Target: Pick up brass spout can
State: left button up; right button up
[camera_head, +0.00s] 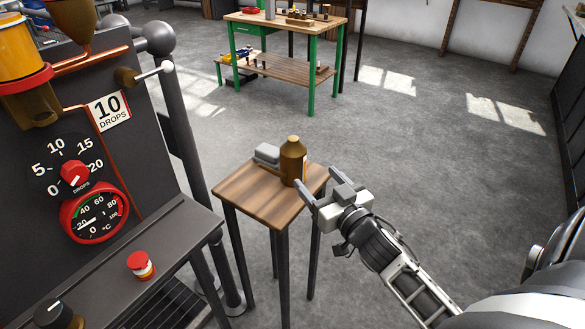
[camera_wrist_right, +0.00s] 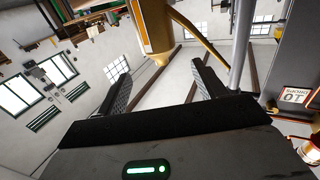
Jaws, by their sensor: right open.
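The brass spout can (camera_head: 292,167) seems to be the brown-gold vessel with a tan top and a pale label, standing upright on a small wooden stool (camera_head: 245,196). It also shows inverted at the top of the right wrist view (camera_wrist_right: 152,22), cut off by the frame. A thin tan bar shows beside it, possibly its spout; I cannot tell if they join. My right gripper (camera_head: 315,177) is open and empty, just right of the can, its fingers pointing towards it. In the right wrist view the can's top lies beyond the gap between the fingertips. My left gripper is not in view.
A grey block (camera_head: 266,153) sits on the stool, left of the can. A dark machine (camera_head: 130,170) with dials and a red button (camera_head: 140,262) stands close on the left. A green-legged workbench (camera_head: 283,68) is at the back. The floor on the right is open.

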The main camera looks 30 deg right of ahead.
aim_at(293, 151)
jog(key=w, duration=0.4)
jog(key=w+d, duration=0.1)
jog(key=w, duration=0.7)
jog(key=shift+w+d+f, duration=0.1)
jog(key=shift+w+d, duration=0.05)
jog(key=shift+w, duration=0.1)
jog(key=c, duration=1)
